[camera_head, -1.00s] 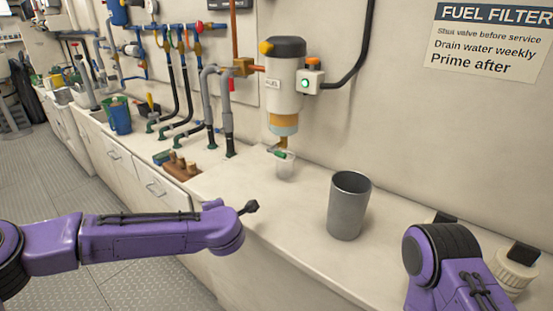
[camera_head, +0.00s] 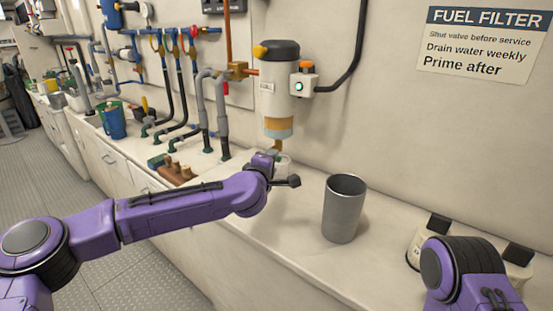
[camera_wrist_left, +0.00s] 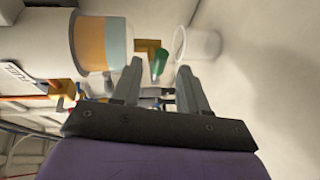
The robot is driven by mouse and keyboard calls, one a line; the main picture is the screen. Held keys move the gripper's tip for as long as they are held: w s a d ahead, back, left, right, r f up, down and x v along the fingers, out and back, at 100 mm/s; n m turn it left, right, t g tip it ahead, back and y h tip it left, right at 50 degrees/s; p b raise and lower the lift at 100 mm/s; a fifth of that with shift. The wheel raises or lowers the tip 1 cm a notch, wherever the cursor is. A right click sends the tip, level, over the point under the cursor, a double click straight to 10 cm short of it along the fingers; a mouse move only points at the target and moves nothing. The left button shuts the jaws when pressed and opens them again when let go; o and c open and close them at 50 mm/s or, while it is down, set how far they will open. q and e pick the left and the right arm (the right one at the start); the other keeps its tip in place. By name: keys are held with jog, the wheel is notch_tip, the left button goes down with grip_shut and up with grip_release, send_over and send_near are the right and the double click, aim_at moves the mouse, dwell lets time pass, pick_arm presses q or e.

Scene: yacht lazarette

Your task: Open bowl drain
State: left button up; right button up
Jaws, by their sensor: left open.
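The fuel filter (camera_head: 279,85) hangs on the wall, its amber bowl (camera_head: 278,128) at the bottom with a brass drain (camera_head: 278,145) under it. In the left wrist view the bowl (camera_wrist_left: 92,42) lies at upper left, with the brass fitting (camera_wrist_left: 148,48) and green drain handle (camera_wrist_left: 159,62) beside it. A clear cup (camera_wrist_left: 197,42) is just beyond the drain. My left gripper (camera_wrist_left: 159,74) is open, its fingertips on either side of the handle's line; contact cannot be told. In the head view my wrist hides the handle and most of the cup.
A grey metal tumbler (camera_head: 344,208) stands on the counter right of my left wrist. Grey and black hoses (camera_head: 205,110) rise left of the filter. A brown block (camera_head: 178,172) and blue jug (camera_head: 115,120) stand farther left. Bare counter (camera_head: 300,235) lies in front.

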pick_arm(q)
jog(key=shift+x, duration=2.25)
grip_shut()
jog(key=shift+r+n+p, duration=0.3)
jog(key=shift+r+p, duration=0.05)
jog(key=shift+p, duration=0.45)
jog(key=r+n+g+p, duration=0.1)
jog(key=n+g+p, duration=0.1)
jog(key=p, duration=0.2)
jog(key=shift+w+a+r+h, duration=0.15)
jog(key=shift+r+h, duration=0.1)
jog(key=shift+h, duration=0.15)
jog(key=shift+a+r+n+g+h+p, duration=0.15)
jog(key=shift+n+g+h+p, duration=0.35)
jog(key=shift+n+p, duration=1)
jog(key=shift+m, duration=0.3)
grip_release()
